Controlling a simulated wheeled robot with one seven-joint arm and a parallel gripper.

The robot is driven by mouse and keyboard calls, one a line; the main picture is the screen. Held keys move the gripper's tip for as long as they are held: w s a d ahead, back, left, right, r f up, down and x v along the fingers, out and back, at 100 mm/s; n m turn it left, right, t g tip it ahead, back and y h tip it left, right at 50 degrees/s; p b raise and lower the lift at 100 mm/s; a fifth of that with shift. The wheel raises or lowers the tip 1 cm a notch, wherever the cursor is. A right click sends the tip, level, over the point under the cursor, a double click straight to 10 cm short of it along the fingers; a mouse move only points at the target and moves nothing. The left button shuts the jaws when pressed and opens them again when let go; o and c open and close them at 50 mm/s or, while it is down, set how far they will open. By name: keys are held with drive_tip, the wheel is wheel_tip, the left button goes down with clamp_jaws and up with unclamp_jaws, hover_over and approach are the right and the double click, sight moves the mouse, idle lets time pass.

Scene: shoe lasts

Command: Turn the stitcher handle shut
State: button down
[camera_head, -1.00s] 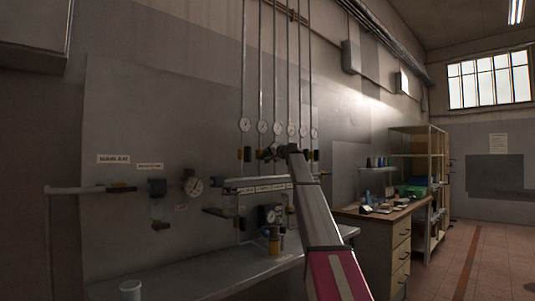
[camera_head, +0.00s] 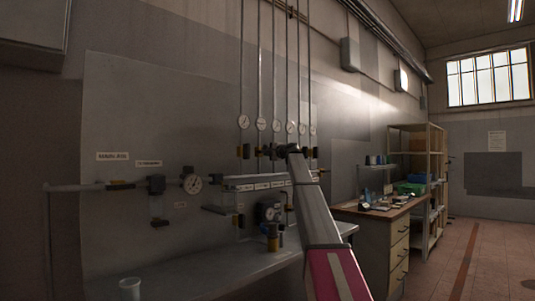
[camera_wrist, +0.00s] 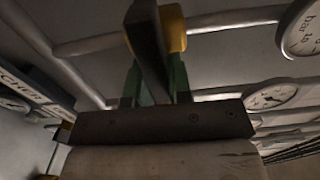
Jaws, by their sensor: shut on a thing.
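In the wrist view, my gripper (camera_wrist: 156,72) has its two green fingers on either side of a dark flat handle (camera_wrist: 147,40) and is shut on it. A yellow part (camera_wrist: 173,28) shows just behind the handle. A label (camera_wrist: 34,88) at the left is cut off and reads in part "TCHER". In the head view, my gripper (camera_head: 269,152) is small and dark, at the row of yellow-and-black valves under the vertical pipes. The handle's exact angle is hard to tell there.
Round gauges (camera_head: 262,124) sit above the valves, and a labelled horizontal rail (camera_head: 255,185) runs below. A metal bench (camera_head: 215,275) holds a white cup (camera_head: 130,288). A wooden-topped desk (camera_head: 385,208) stands at the right, with open floor (camera_head: 490,255) beyond.

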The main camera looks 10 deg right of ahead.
idle(0.4)
drive_tip(key=c, duration=1)
unclamp_jaws()
drive_tip(key=shift+c, duration=0.2)
drive_tip(key=shift+s+d, duration=0.1)
drive_tip(key=v, duration=1)
drive_tip(key=shift+s+d, duration=0.15)
drive_tip(key=shift+s, duration=0.1)
